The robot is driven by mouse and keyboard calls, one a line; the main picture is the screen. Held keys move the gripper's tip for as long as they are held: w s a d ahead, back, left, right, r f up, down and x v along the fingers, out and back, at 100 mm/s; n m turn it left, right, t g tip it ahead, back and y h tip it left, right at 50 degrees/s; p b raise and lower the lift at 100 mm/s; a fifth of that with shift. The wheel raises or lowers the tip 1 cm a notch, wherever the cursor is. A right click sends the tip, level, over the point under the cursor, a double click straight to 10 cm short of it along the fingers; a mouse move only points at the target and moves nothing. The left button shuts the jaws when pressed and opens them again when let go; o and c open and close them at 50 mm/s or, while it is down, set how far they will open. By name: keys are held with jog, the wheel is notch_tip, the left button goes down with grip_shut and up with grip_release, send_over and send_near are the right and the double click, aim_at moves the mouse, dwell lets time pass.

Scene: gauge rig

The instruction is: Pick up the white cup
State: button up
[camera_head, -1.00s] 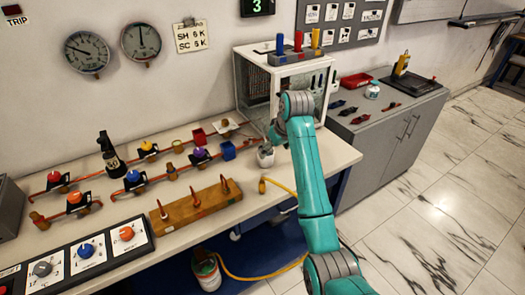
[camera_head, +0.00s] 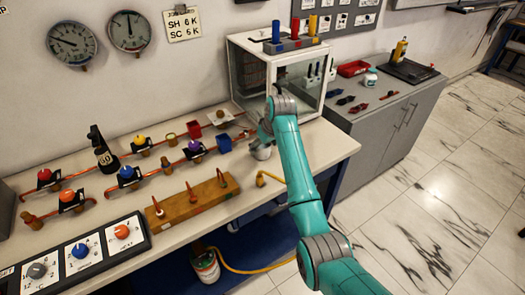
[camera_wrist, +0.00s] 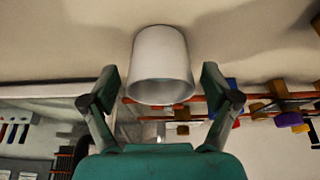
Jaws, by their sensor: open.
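The white cup (camera_wrist: 160,65) is in the middle of the wrist view, between and just beyond the two fingers, with a clear gap on each side. Its rim opening faces my palm in that view. In the head view the cup (camera_head: 262,153) is on the bench, partly hidden by my gripper (camera_head: 262,136). My gripper also shows in the wrist view (camera_wrist: 160,88), its two fingers spread wide and empty. I cannot tell exactly how far the fingertips reach along the cup.
A white cabinet (camera_head: 240,85) stands behind my gripper. Red pipes with valves, a blue cube (camera_head: 224,143) and a red cube (camera_head: 209,130) are to the left. A wooden block (camera_head: 190,202) with pegs lies nearer the front.

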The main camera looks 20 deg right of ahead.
jog(key=shift+x, duration=0.9)
jog(key=c, duration=1.3)
jog(key=shift+r, duration=0.3)
